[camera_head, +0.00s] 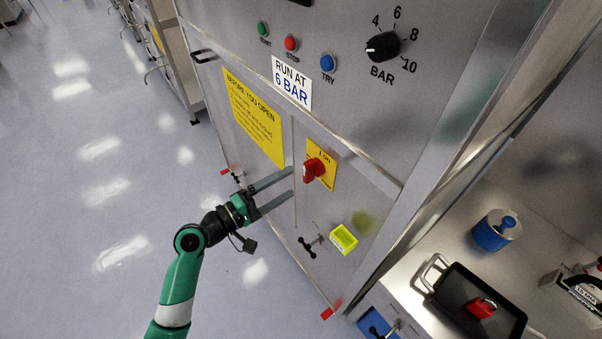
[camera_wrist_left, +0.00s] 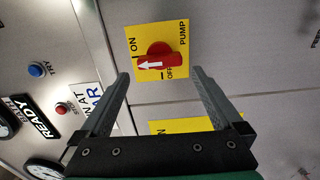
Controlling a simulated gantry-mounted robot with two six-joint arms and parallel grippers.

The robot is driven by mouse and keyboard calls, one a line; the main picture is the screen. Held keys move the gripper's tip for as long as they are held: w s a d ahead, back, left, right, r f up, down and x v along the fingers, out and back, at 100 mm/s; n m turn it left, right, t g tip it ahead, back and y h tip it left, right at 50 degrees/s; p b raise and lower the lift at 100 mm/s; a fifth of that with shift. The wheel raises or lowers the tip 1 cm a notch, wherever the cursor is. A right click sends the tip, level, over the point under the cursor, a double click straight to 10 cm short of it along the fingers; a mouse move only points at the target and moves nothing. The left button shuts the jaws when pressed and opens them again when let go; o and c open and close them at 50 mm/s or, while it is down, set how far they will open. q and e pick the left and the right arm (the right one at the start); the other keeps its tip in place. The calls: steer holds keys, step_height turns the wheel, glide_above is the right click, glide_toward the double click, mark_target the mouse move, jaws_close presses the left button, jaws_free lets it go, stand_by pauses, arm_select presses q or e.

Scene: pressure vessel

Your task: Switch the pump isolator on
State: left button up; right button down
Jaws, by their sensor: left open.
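The pump isolator is a red rotary knob (camera_head: 314,168) on a yellow plate (camera_head: 329,180) on the steel cabinet's front. It also shows in the left wrist view (camera_wrist_left: 158,60). There its white arrow points left, toward the plate edge that bears the word ON; OFF is printed below right of the knob. My left gripper (camera_head: 291,183) is open and empty, just left of the knob in the head view. In the left wrist view its fingers (camera_wrist_left: 160,73) stand apart on either side of the knob's line, not visibly touching it. My right gripper is not in view.
A yellow notice (camera_head: 254,117), a RUN AT 6 BAR label (camera_head: 291,83) and a BAR dial (camera_head: 382,46) are on the cabinet. A bright yellow box (camera_head: 343,239) and a black handle (camera_head: 308,247) are below the knob. A black tray (camera_head: 462,322) with a red padlock (camera_head: 481,307) lies right.

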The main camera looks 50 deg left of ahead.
arm_select(q)
steer(key=s, duration=0.4)
steer(key=shift+s+a, duration=0.1)
steer(key=shift+a, duration=0.15)
